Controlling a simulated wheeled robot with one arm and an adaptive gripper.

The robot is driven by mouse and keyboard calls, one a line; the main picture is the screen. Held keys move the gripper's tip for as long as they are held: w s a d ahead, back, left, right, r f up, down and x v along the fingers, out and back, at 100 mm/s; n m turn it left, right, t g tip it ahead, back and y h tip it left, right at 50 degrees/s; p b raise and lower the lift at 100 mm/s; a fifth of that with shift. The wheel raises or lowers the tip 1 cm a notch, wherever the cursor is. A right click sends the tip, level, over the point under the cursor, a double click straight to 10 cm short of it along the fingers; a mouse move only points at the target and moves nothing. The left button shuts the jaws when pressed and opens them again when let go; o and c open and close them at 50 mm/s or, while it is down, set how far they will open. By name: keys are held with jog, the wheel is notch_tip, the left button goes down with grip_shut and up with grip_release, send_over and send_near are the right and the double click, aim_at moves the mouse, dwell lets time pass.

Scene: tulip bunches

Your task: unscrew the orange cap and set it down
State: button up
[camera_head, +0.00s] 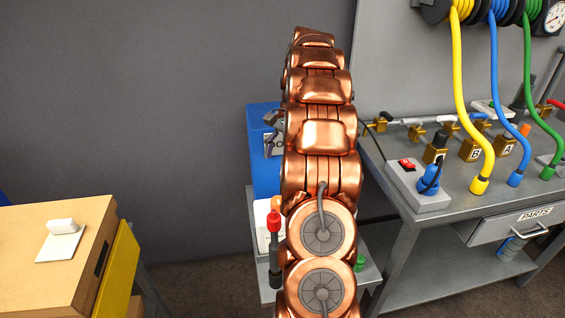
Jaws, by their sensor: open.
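A small orange upright piece (524,133) stands on the workbench at the right, just right of the brass block marked A (506,146). It looks like the orange cap, but it is too small to tell what it sits on. My copper arm rises through the middle of the view, well left of this piece. My gripper cannot be made out; the arm seems to hide it. A small dark grey part shows left of the arm in front of a blue box, and I cannot tell what it belongs to.
The grey workbench (452,212) carries brass blocks, a socket box (416,185) and yellow, blue and green hoses. A blue box (264,178) and a red-topped dark stick (274,222) are partly beside my arm. A wooden cabinet (60,275) stands left. Floor shows between.

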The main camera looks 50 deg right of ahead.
jog(key=p, duration=0.1)
send_over(278, 199)
jog(key=d, duration=0.2)
jog(key=f, duration=0.8)
jog(key=shift+w+d+f, duration=0.15)
jog(key=shift+d+f, duration=0.05)
jog(key=shift+f, duration=0.2)
jog(key=shift+p+x, duration=0.8)
jog(key=shift+x, duration=2.75)
jog(key=c, duration=1.2)
jog(key=shift+w+d+n+b, duration=0.1)
jog(key=shift+n+b, duration=0.2)
jog(key=n+g+b, duration=0.1)
jog(key=n, duration=0.1)
jog(key=shift+f+n, duration=0.1)
jog(key=shift+n, duration=0.2)
jog(key=shift+n+g+h+b, duration=0.3)
jog(key=shift+n+g, duration=0.2)
jog(key=shift+n, duration=0.4)
